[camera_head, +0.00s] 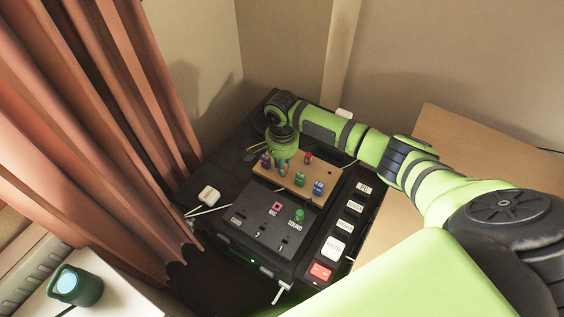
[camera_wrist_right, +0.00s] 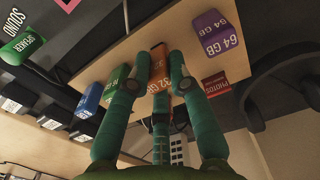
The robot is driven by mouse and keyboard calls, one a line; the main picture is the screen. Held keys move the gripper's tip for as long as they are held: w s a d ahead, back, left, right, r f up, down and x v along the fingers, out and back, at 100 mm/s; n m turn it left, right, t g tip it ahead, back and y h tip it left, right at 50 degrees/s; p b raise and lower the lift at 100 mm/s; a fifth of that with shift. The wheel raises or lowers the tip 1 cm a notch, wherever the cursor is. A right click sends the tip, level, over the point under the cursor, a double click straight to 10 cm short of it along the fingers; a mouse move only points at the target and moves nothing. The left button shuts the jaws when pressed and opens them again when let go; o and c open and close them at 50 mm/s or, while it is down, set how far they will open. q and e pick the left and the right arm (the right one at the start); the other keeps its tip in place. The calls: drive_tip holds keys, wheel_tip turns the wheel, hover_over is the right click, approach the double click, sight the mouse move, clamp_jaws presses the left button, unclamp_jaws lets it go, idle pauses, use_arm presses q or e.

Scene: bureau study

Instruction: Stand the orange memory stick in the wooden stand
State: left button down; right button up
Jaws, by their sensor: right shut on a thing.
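The orange memory stick (camera_wrist_right: 159,62), marked 32 GB, is gripped between the teal fingers of my right gripper (camera_wrist_right: 160,80) in the wrist view. In the head view the right gripper (camera_head: 283,166) points down over the wooden stand (camera_head: 276,177). The stand also shows in the wrist view (camera_wrist_right: 184,22). The stick's lower end is hidden, so I cannot tell whether it is seated in a slot or just above the stand. My left gripper is in neither view.
Purple (camera_head: 265,160), red (camera_head: 308,158), green (camera_head: 300,180) and blue (camera_head: 318,187) sticks stand on the wooden stand around the gripper. A dark panel (camera_head: 262,232) with labelled slots lies in front. A white plug (camera_head: 208,196) lies left, a curtain (camera_head: 105,110) beyond it.

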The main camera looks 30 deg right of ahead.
drive_tip(key=shift+f, duration=0.55)
idle(0.4)
drive_tip(key=o, duration=1)
drive_tip(key=shift+c, duration=0.2)
wheel_tip(320, 180, up, 12)
